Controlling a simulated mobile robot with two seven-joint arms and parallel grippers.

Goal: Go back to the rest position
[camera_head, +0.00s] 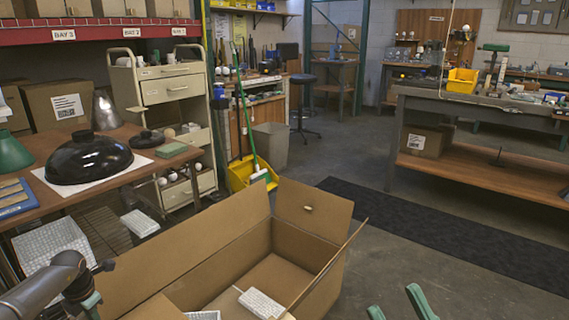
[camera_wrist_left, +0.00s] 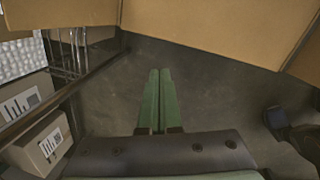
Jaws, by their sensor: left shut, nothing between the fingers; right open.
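My right gripper (camera_head: 394,298) shows at the bottom edge of the head view, right of the large cardboard box. Its two green fingers are spread apart with nothing between them. My left gripper (camera_wrist_left: 159,73) points away over bare grey floor in the left wrist view. Its green fingers are pressed together and empty. In the head view my left arm comes in at the lower left corner, left of the box, and its fingers do not show clearly there.
The open cardboard box (camera_head: 232,248) stands close in front, with white packing pieces inside. The wooden table (camera_head: 62,141) at left bears a black lampshade (camera_head: 88,158). A workbench (camera_head: 470,105) stands at back right. A dark mat (camera_head: 450,235) lies on otherwise clear floor.

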